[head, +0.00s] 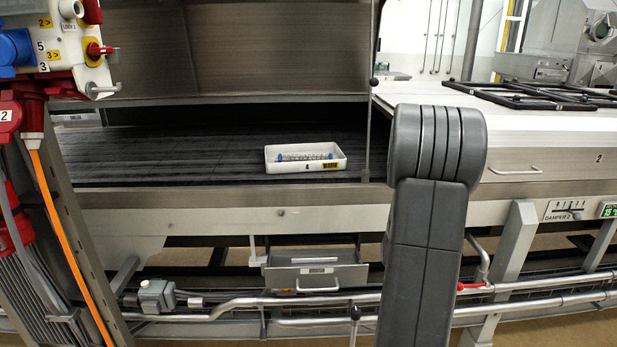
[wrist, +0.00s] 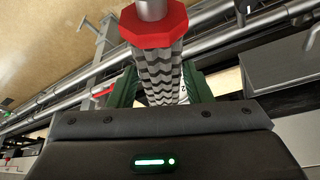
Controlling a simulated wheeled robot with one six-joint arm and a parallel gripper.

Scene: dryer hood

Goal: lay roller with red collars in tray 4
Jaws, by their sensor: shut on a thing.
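My gripper (wrist: 162,86) shows in the wrist view, its green fingers shut on a roller (wrist: 156,60) with a grey and white ridged body. A red collar (wrist: 153,23) and a pale metal shaft end show on the roller's near end; its far end is hidden by the gripper body. In the head view a white tray (head: 283,167) stands on the dark belt under the raised hood. A clear roller with blue ends (head: 308,156) lies in it. The tray's front has a small dark mark, too small to read surely, and a yellow label. My gripper is out of the head view.
The dark belt (head: 170,150) is bare left of the tray. A thin upright post (head: 367,120) stands right of it. The hood (head: 270,50) is above. A drawer (head: 315,277) and pipes (head: 240,303) are below. A socket panel (head: 60,45) is at left.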

